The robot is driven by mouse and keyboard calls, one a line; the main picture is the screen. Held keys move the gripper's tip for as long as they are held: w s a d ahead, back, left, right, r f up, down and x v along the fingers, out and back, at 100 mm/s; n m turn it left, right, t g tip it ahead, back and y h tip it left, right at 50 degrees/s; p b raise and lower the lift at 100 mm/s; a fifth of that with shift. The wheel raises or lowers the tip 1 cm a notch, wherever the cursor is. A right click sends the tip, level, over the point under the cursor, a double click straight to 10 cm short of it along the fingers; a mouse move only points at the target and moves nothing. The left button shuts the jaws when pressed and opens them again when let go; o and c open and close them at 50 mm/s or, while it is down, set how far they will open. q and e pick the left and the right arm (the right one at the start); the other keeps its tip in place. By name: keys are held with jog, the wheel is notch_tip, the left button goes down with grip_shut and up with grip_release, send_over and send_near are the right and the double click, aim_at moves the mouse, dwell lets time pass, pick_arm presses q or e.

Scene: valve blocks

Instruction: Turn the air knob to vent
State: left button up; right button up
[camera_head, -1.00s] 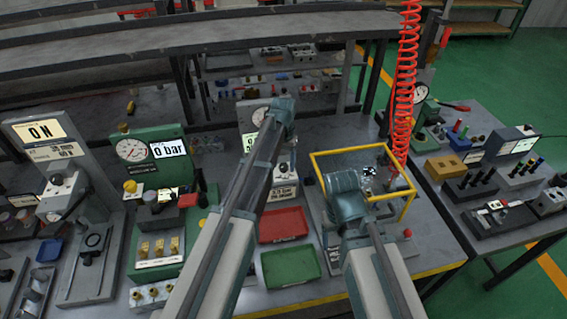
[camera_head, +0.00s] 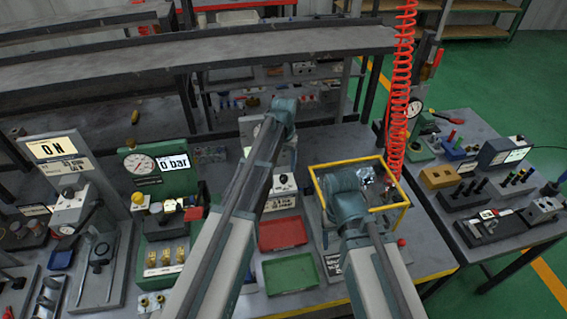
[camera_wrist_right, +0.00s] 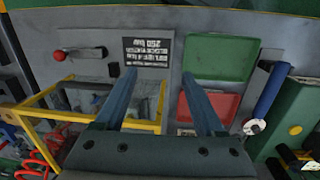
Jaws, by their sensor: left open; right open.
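A green test stand (camera_head: 155,185) with a round gauge and a "0 bar" display stands left of my left arm. A yellow knob (camera_head: 138,201) and a red block (camera_head: 194,213) sit on its front. I cannot tell which knob is the air knob, as labels are too small. My left arm crosses the middle of the head view, and its jaws are hidden. My right arm reaches toward a yellow frame (camera_head: 407,212).
A red tray (camera_head: 283,230) and a green tray (camera_head: 290,274) lie between my arms. A force stand with an "0 N" display (camera_head: 53,148) is at far left. A red coiled hose (camera_head: 401,95) hangs behind the frame. Another bench (camera_head: 478,262) stands at the right.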

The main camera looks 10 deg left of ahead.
aim_at(283, 177)
pick_arm(q)
notch_tip(283, 177, up, 8)
jog(key=p, duration=0.6)
jog(key=shift+p, duration=0.3)
pick_arm(e)
notch_tip(283, 177, up, 8)
pick_arm(q)
jog(key=shift+f, duration=0.2)
pick_arm(e)
jog(key=shift+f, duration=0.15)
